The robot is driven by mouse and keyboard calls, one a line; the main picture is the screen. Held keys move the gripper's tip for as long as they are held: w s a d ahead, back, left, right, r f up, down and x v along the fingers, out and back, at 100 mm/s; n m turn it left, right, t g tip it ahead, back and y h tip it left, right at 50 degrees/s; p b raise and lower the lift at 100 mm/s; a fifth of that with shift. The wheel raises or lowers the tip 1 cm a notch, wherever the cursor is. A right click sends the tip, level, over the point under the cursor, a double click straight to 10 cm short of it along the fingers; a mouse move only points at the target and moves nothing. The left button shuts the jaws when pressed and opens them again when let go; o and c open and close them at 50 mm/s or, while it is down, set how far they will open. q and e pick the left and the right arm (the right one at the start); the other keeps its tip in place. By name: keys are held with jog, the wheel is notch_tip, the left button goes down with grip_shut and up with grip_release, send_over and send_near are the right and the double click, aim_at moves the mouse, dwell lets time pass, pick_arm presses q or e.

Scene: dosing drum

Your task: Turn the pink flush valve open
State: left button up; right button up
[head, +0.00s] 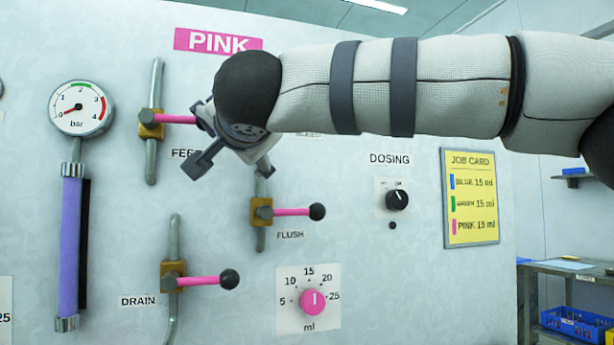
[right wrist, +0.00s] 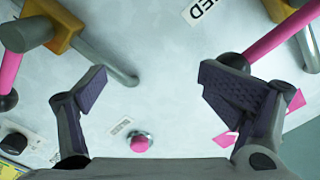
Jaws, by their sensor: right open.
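The pink flush valve has a brass body (head: 262,212) on a short vertical pipe above the FLUSH label. Its pink lever (head: 290,212) points right, crosswise to the pipe, and ends in a black knob (head: 317,211). In the right wrist view a brass body (right wrist: 50,20) and pink lever (right wrist: 10,70), likely this valve, lie at the left edge, partly cut off. My right gripper (head: 232,165) is above and left of the flush lever, apart from it. It also shows in the right wrist view (right wrist: 165,85), open with nothing between its fingers. My left gripper is out of view.
The feed valve lever (head: 178,119) is close beside my right gripper, its end hidden. The drain valve (head: 172,275) and pink dose dial (head: 313,301) are below. The dosing switch (head: 397,200) and job card (head: 470,197) are to the right. My right arm covers the upper panel.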

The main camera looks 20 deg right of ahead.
jog(key=shift+a+f+n+y, duration=0.15)
jog(key=shift+a+f, duration=0.05)
jog(key=shift+a, duration=0.25)
jog(key=shift+a+f+n+y, duration=0.15)
jog(key=shift+a+f, duration=0.05)
jog(key=shift+a, duration=0.2)
jog(key=shift+w+a, duration=0.1)
jog(key=shift+a, duration=0.2)
jog(key=shift+d+f, duration=0.35)
jog(key=shift+f, duration=0.2)
jog(key=s, duration=0.9)
jog(key=shift+a+r, duration=0.4)
jog(key=shift+r, duration=0.05)
